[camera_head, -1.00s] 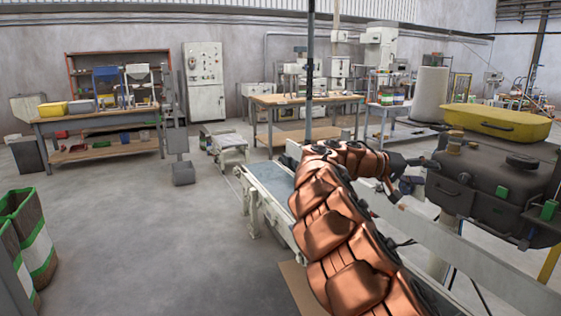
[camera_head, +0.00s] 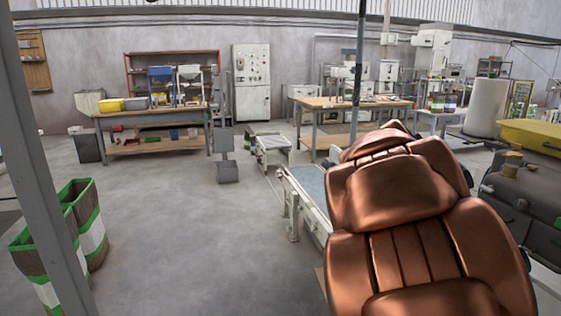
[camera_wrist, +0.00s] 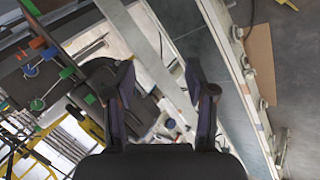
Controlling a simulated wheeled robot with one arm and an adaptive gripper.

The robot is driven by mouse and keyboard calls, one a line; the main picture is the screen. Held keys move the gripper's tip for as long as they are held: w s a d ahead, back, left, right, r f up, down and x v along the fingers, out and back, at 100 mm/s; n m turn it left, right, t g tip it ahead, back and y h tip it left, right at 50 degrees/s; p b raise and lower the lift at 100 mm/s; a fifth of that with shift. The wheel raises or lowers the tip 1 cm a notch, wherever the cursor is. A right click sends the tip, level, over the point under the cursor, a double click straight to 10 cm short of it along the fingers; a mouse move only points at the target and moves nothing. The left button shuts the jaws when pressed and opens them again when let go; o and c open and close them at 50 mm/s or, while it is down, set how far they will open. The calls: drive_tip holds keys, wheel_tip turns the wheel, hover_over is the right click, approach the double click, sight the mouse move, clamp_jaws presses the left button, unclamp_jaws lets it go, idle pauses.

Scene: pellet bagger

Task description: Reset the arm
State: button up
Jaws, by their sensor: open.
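My copper-coloured arm fills the lower right of the head view, and its far end hides my gripper there. In the wrist view my gripper (camera_wrist: 163,98) shows two dark fingers standing apart with nothing between them. Beyond the fingers lie a pale metal rail and the conveyor (camera_wrist: 205,60). In the head view the conveyor (camera_head: 312,185) runs just left of and behind my arm.
A dark machine (camera_head: 530,200) with a yellow lid (camera_head: 535,135) stands close on the right. A grey post (camera_head: 40,170) and green-striped bags (camera_head: 85,215) stand at left. A workbench (camera_head: 150,118) is at the back. Open floor (camera_head: 190,230) lies in the middle.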

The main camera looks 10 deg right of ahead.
drive_tip(key=s+a+f+n+y, duration=0.2)
drive_tip(key=s+a+f, duration=0.1)
drive_tip(key=a, duration=0.5)
drive_tip(key=s+a+f+n+y+p, duration=0.1)
drive_tip(key=s+a+f, duration=0.3)
drive_tip(key=a, duration=0.5)
drive_tip(key=s+a+f+n+y+p, duration=0.1)
drive_tip(key=s+a+f+n+y, duration=0.2)
drive_tip(key=s+a, duration=0.4)
drive_tip(key=shift+a+f+n+t+y, duration=0.3)
drive_tip(key=shift+a+n+y, duration=0.25)
drive_tip(key=shift+a, duration=0.2)
drive_tip(key=shift+c, duration=1)
drive_tip(key=shift+d, duration=0.15)
drive_tip(key=shift+c, duration=0.3)
